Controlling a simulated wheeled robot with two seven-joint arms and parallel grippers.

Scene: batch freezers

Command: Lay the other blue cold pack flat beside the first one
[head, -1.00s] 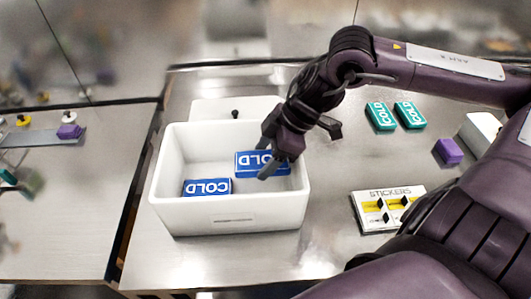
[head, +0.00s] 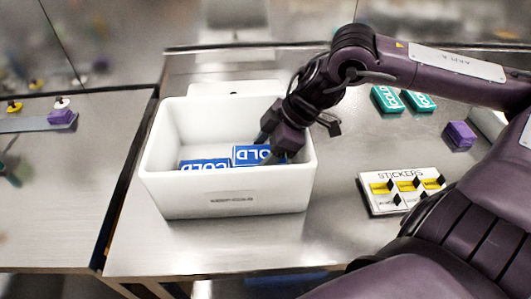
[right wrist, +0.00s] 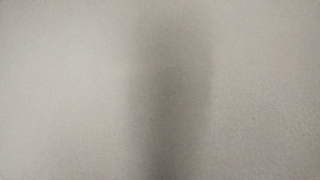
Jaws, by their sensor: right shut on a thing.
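An open white box (head: 228,201) stands on the metal table in the head view. One blue cold pack (head: 204,165) marked COLD lies inside at the left, its lower part hidden by the front wall. The other blue cold pack (head: 245,155) is inside the box to its right, close to the first. My right gripper (head: 268,152) reaches down into the box and is shut on this second pack, covering part of its lettering. Whether this pack touches the floor, I cannot tell. The right wrist view shows only a blurred pale grey surface. My left gripper is out of view.
Two teal cold packs (head: 387,99) (head: 419,101) lie behind to the right. A purple block (head: 460,135) and a sticker holder (head: 402,189) stand right of the box. The table in front of the box is clear.

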